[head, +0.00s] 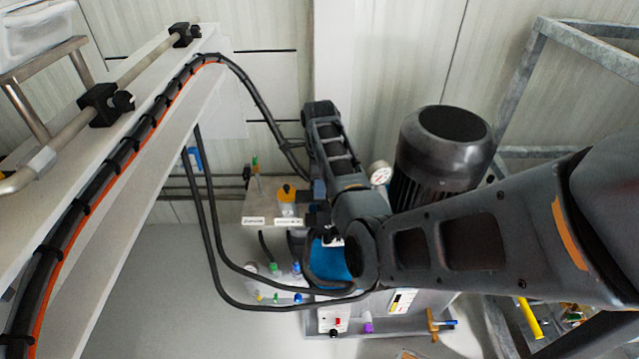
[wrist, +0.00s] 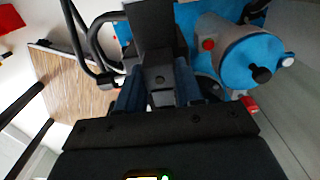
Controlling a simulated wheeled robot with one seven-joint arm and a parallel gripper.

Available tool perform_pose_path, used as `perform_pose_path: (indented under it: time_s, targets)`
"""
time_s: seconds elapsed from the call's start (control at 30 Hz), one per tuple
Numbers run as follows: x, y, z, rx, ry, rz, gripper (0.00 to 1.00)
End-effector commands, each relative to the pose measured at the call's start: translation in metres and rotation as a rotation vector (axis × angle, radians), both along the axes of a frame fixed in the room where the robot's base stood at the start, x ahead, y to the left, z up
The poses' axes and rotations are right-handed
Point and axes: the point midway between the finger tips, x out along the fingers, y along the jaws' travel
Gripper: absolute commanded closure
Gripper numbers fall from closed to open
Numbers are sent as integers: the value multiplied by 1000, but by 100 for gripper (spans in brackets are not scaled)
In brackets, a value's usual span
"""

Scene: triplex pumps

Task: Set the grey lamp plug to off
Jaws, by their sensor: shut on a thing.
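In the wrist view my gripper (wrist: 160,85) has its two blue-grey fingers closed on the sides of a dark grey block (wrist: 160,77), which looks like the grey lamp plug. A dark flat piece (wrist: 152,25) rises just beyond it; I cannot tell whether it is part of the same thing. The plug's on or off position cannot be read. In the head view my arm covers the fingertips and the held thing.
A blue and grey pump part (wrist: 232,50) with red and black knobs is close on the right in the wrist view. Black cables (head: 215,240) loop beside the arm. A black motor (head: 445,150) and a pressure gauge (head: 380,172) stand behind it. Open floor (head: 165,290) is at left.

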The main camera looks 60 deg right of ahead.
Motion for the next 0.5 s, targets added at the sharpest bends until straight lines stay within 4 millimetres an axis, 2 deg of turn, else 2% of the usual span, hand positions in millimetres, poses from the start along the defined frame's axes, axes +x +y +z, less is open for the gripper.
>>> perform_pose_path:
  time_s: [0.03,0.1,0.37,0.5]
  targets:
    - [-1,1,-1,1,2,0,94]
    - [-1,1,-1,1,2,0,100]
    - [0,1,-1,2,2,1,100]
    - [11,8,-1,2,2,3,100]
